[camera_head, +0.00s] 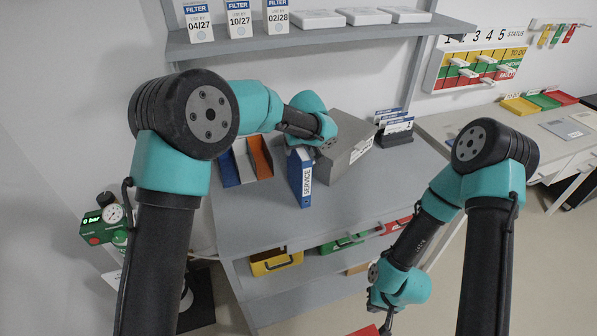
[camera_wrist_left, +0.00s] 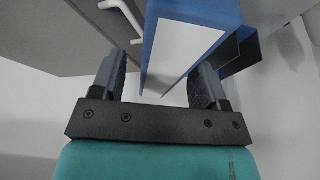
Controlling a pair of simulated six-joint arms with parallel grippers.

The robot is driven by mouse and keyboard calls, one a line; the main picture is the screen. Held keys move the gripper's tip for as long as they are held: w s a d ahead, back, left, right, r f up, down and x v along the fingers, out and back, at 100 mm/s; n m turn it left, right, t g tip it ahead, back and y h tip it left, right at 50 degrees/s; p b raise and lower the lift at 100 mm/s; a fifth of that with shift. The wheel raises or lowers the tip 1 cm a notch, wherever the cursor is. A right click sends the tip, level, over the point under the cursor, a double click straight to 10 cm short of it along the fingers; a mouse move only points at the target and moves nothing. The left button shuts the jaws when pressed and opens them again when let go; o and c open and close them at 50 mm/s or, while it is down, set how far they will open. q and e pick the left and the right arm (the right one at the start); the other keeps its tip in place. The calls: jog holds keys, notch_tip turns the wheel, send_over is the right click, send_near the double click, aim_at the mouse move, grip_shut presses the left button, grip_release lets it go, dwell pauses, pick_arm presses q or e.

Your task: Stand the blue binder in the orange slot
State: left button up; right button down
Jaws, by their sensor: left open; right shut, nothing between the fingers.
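The blue binder (camera_head: 295,172), labelled SERVICE, stands upright on the grey counter. The orange slot (camera_head: 261,156) is at the right end of a short row of coloured slots, to the left of the binder, and looks empty. My left gripper is at the binder's far top end in the head view, its fingers mostly hidden there. In the left wrist view the left gripper (camera_wrist_left: 158,82) is open, with the binder (camera_wrist_left: 190,45) between its spread fingers and gaps beside it. My right gripper (camera_head: 387,322) is shut and empty, low at the bottom of the head view.
A grey box (camera_head: 350,145) stands close to the right of the binder. Blue (camera_head: 230,168) and grey slots adjoin the orange one. A shelf (camera_head: 330,36) with filter boxes hangs above. The counter's front (camera_head: 350,210) is clear. Drawers or bins sit below.

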pick_arm(q)
jog(key=shift+x, duration=1.2)
jog(key=shift+f, duration=0.2)
jog(key=shift+c, duration=0.5)
grip_shut()
